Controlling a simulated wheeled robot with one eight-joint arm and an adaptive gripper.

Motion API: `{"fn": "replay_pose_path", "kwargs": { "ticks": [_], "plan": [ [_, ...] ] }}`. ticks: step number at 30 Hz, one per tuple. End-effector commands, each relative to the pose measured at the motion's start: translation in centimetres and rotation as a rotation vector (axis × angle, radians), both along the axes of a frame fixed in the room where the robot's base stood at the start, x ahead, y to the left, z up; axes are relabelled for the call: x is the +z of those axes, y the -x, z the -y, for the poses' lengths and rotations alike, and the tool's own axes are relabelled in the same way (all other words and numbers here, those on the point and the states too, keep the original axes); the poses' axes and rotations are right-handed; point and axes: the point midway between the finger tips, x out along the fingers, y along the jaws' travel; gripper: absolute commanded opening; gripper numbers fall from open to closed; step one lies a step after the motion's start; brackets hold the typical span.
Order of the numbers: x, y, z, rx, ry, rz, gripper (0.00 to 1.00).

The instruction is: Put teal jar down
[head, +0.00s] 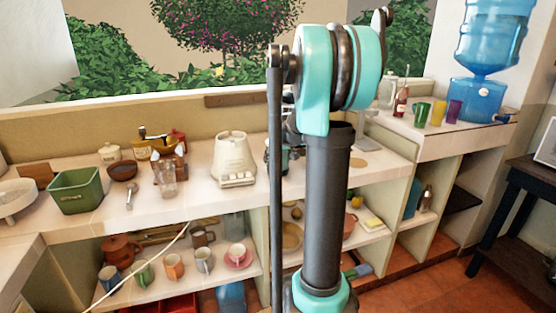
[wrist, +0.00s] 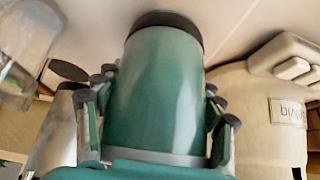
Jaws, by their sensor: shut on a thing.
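The teal jar (wrist: 155,85) fills the middle of the wrist view, with a dark band at its upper end in the picture and a pale band lower down. My gripper (wrist: 160,95) is shut on it, with dark-padded fingers on both its left and right sides. The jar's dark end lies against or close to the white counter surface in the picture; I cannot tell whether they touch. In the head view my arm hides most of the gripper and jar, beside the white appliance on the counter (head: 215,199).
The white appliance (head: 234,160) is close to the jar and also shows in the wrist view (wrist: 265,115). A clear glass (head: 167,182), a green bin (head: 75,190) and a grinder (head: 168,165) stand farther left. Mugs fill the shelf below. Bare counter shows in front of the appliance.

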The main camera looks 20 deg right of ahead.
Motion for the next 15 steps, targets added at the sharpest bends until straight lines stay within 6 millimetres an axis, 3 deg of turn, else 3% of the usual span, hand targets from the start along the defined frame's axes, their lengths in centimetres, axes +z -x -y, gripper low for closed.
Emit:
{"fn": "replay_pose_path", "kwargs": {
  "ticks": [8,9,13,15],
  "plan": [
    [-0.20,-0.02,0.00,0.000,0.000,0.000,0.22],
    [-0.22,-0.02,0.01,0.000,0.000,0.000,0.72],
    [-0.20,-0.01,0.00,0.000,0.000,0.000,0.88],
    [-0.20,-0.01,0.00,0.000,0.000,0.000,0.89]
  ]
}}
